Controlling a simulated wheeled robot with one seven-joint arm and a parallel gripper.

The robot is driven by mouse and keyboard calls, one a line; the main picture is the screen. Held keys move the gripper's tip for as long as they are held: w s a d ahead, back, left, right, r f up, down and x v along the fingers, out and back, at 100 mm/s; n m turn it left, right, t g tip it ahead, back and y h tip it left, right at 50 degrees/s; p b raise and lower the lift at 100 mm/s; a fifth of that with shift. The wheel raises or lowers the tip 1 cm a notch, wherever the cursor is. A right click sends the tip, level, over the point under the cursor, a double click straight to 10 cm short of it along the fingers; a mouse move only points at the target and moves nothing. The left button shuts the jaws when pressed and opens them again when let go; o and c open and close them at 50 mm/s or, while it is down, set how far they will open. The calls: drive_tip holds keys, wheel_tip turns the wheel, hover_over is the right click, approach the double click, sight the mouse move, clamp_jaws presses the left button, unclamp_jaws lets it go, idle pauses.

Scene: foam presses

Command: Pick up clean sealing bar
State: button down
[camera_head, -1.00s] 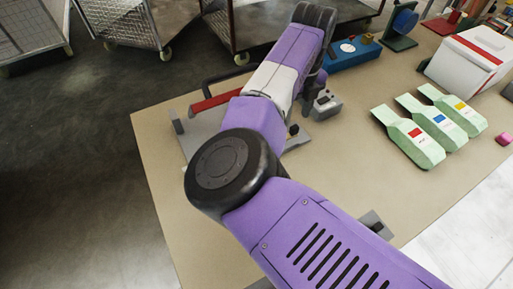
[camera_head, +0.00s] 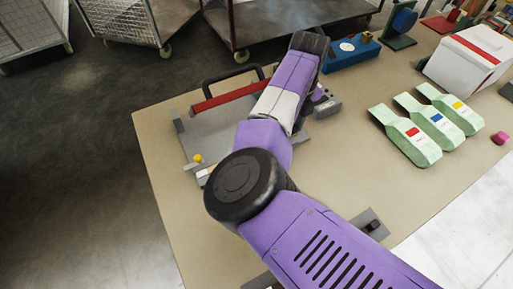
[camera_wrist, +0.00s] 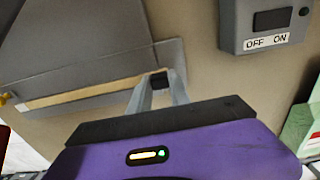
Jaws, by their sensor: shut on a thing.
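My gripper (camera_wrist: 158,82) is shut on a small dark grip piece between its fingertips. This piece sits over the pale, long sealing bar (camera_wrist: 100,92) along the edge of the grey press plate. Whether the bar is lifted or still rests there cannot be told. In the head view my arm hides the gripper and most of the bar. The foam press (camera_head: 215,128) lies under my arm, with a red bar (camera_head: 232,96), a black handle (camera_head: 212,80) and a yellow knob (camera_head: 198,158). The knob also shows in the wrist view (camera_wrist: 5,98).
A grey OFF/ON switch box (camera_wrist: 265,22) stands close to the right of my gripper. A white box (camera_head: 470,58) and a blue block (camera_head: 350,52) stand behind. Wire carts (camera_head: 120,20) stand beyond the table.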

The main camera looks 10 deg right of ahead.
drive_tip(key=shift+r, duration=0.15)
drive_tip(key=shift+d+r+b, duration=0.7)
drive_tip(key=shift+r+b, duration=0.4)
drive_tip(key=shift+r, duration=8.65)
drive_tip(key=f+p, duration=0.1)
drive_tip(key=f, duration=0.8)
drive_tip(key=f+p, duration=0.2)
drive_tip(key=f, duration=0.8)
drive_tip(key=shift+w+f, duration=0.2)
drive_tip(key=shift+f, duration=0.15)
drive_tip(key=c, duration=1.2)
unclamp_jaws()
